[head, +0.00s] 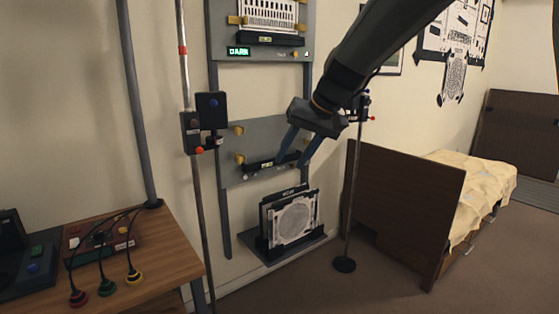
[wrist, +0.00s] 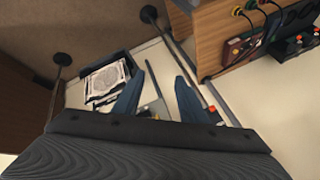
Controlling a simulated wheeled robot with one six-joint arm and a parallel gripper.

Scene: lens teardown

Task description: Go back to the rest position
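My gripper (head: 294,161) hangs from my arm in front of the middle wall panel (head: 258,134). Its two blue fingers are spread apart with nothing between them. In the wrist view my gripper (wrist: 157,88) also shows open and empty. Below it in the head view, a lens plate with a round pattern (head: 294,219) stands in a black holder on a low shelf (head: 262,246). The same plate (wrist: 107,78) shows in the wrist view, left of the fingers.
Poles with dark boxes (head: 211,106) stand close by. A wooden table (head: 172,247) with cables is at left. A brown bed end (head: 405,205) is at right. Floor at lower middle is open.

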